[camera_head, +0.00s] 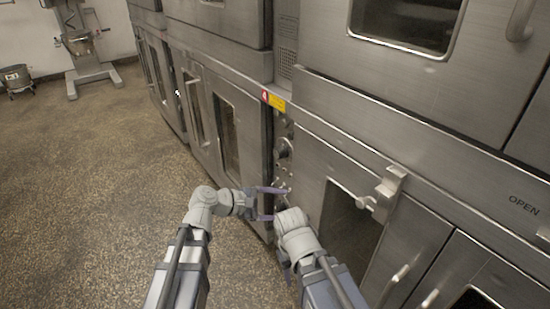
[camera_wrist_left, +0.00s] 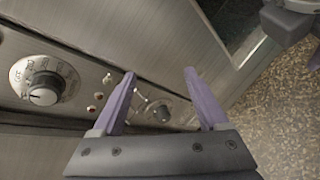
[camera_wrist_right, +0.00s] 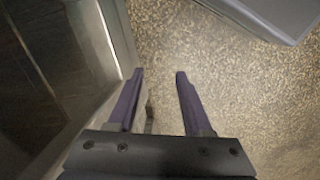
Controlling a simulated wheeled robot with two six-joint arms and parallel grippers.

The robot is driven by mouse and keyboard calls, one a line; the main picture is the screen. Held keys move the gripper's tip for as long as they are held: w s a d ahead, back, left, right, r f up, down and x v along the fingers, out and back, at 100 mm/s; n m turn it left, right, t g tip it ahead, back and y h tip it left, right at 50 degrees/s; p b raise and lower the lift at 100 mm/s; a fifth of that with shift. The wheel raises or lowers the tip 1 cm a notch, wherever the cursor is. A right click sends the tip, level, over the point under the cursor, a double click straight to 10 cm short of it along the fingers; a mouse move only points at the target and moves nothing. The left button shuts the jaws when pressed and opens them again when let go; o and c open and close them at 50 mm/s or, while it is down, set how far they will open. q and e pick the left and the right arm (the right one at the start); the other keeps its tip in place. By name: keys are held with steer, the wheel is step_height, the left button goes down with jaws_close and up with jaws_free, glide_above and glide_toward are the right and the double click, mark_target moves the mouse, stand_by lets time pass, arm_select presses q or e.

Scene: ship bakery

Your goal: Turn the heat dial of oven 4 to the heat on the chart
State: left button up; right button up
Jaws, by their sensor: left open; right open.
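Oven 4 carries a red and yellow label (camera_head: 272,100) above a narrow control strip. On the strip an upper round dial (camera_head: 284,148) shows in the head view. In the left wrist view a large black dial (camera_wrist_left: 43,90) with a marked scale sits at the left, and a smaller knob (camera_wrist_left: 162,112) lies beyond and between my left fingertips. My left gripper (camera_head: 272,204) is open beside the lower part of the strip, holding nothing. My right gripper (camera_wrist_right: 158,74) is open and empty, pointing down over the floor. No heat chart is readable here.
An oven door with a window (camera_head: 350,225) and a latch handle (camera_head: 385,190) stands right of the strip. Another glass door (camera_head: 228,135) is on its left. Open speckled floor (camera_head: 100,170) lies left; a mixer (camera_head: 85,50) stands far back.

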mark_target(276, 155)
arm_select(q)
steer(key=w+a+r+n+t+h, duration=0.2)
steer(key=w+a+r+n+t, duration=0.45)
steer(key=r+n, duration=0.3)
steer(key=shift+g, duration=0.35)
steer(key=shift+f+x, duration=0.15)
steer(key=shift+x, duration=1.8)
steer(key=shift+f+x, duration=0.15)
steer(key=shift+x, duration=1.75)
steer(key=shift+w+a, duration=0.15)
steer(key=shift+w, duration=0.05)
steer(key=shift+c, duration=0.4)
jaws_close()
